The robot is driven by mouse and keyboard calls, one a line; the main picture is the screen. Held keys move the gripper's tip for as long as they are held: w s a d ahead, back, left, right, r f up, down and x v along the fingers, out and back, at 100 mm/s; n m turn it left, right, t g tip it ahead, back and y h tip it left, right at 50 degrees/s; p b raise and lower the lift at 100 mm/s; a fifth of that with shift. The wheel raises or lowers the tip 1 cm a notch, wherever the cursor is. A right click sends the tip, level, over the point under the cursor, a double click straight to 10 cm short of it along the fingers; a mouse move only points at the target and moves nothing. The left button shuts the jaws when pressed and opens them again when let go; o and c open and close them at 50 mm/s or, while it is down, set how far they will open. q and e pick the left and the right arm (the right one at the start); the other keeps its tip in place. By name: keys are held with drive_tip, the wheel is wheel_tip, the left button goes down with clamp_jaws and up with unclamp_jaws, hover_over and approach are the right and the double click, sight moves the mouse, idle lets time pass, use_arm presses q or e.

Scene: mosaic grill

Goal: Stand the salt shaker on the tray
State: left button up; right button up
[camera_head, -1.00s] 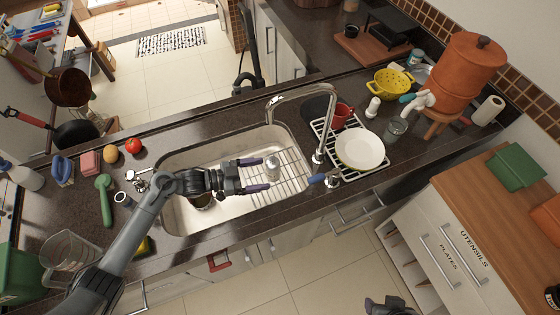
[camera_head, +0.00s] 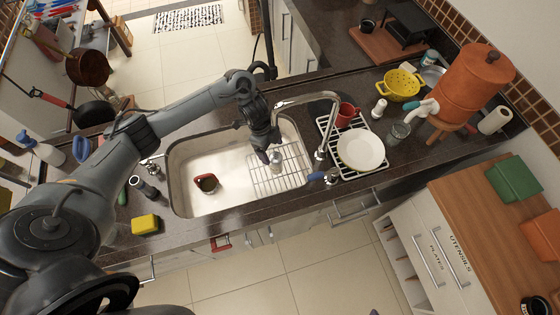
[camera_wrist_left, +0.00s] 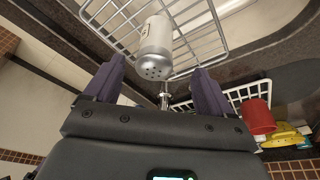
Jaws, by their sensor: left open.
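A silver-and-white shaker (camera_head: 276,160) with a perforated top stands on the wire grid in the sink. In the left wrist view the shaker (camera_wrist_left: 156,48) is ahead of the fingertips, near the middle of the gap. My left gripper (camera_head: 269,150) is above the sink, pointing down beside the shaker. Its purple fingers are open and empty (camera_wrist_left: 155,78). A brown tray-like board (camera_head: 352,46) lies on the far counter, with a black stand and a dark cup on it. Only a tiny tip of my right gripper (camera_head: 374,312) may show at the bottom edge.
The tap (camera_head: 310,97) arches over the sink's right side. Another white shaker (camera_head: 379,108) stands near a yellow colander (camera_head: 398,85). A red-rimmed cup (camera_head: 207,183) sits in the sink.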

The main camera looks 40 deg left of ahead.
sight(277, 162)
use_arm(q)
drive_tip(key=shift+x, duration=1.2)
drive_tip(key=x, duration=0.4)
drive_tip(key=shift+s+d, duration=0.25)
drive_tip(key=shift+d, duration=0.1)
drive_tip(key=shift+d+f, duration=0.1)
drive_tip(key=shift+f, duration=0.5)
drive_tip(key=shift+w, duration=0.1)
drive_tip(key=c, duration=1.3)
drive_tip(key=shift+r+p, duration=0.15)
drive_tip(key=shift+p, duration=0.2)
